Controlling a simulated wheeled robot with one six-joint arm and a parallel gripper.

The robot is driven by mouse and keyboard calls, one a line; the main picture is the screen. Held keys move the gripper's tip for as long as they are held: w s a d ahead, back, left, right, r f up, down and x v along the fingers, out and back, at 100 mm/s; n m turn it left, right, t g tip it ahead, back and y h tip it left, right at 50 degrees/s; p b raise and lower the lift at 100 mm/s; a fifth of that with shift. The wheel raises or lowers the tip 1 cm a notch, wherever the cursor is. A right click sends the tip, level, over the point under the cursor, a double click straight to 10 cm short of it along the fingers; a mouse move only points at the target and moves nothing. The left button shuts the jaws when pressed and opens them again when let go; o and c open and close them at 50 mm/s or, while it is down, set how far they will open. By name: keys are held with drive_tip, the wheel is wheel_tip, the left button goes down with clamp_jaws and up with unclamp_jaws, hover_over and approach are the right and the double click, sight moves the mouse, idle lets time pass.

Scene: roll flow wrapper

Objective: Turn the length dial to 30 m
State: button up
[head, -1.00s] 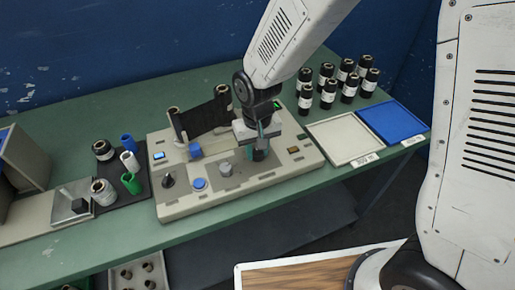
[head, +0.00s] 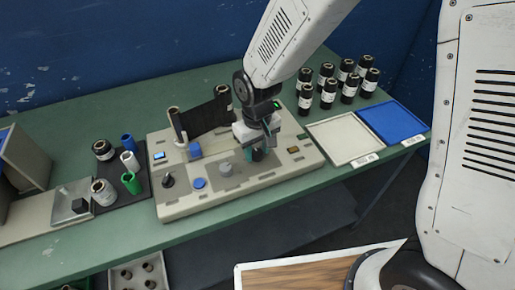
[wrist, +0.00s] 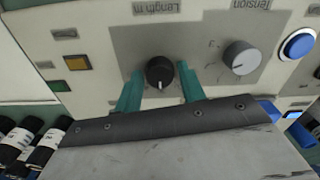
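The length dial is a black round knob with a white pointer line. In the wrist view the dial (wrist: 160,72) sits below the upside-down label "Length m", its pointer line toward the bottom of the picture. My gripper (wrist: 161,88) is open, with one teal finger on each side of the dial and small gaps visible. In the head view my gripper (head: 254,152) is over the right part of the machine's panel (head: 213,201), and the dial (head: 257,155) shows dark beneath it. The scale numbers around the dial are not readable.
The grey tension dial (wrist: 241,57) and a blue button (wrist: 298,44) are beside the length dial. A black knob (head: 168,181) stands at the panel's left. A dark film web (head: 207,117) runs behind my gripper. Several black rolls (head: 328,94) and two trays (head: 343,139) are to the right.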

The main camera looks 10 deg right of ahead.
sight(259, 153)
drive_tip(key=shift+o, duration=0.5)
wheel_tip(259, 153, up, 8)
drive_tip(key=shift+f, duration=0.1)
idle(0.4)
drive_tip(key=shift+s+d, duration=0.2)
drive_tip(key=shift+s, duration=0.15)
drive_tip(key=s+d+r+m, duration=0.2)
drive_tip(key=s+d+r, duration=0.5)
drive_tip(key=s+d, duration=0.2)
drive_tip(key=s+d+r+m+t, duration=0.1)
drive_tip(key=s+d+r+m, duration=0.2)
drive_tip(key=s+d+r, duration=0.5)
drive_tip(key=s+d, duration=0.2)
drive_tip(key=d, duration=0.1)
drive_tip(key=shift+d, duration=0.3)
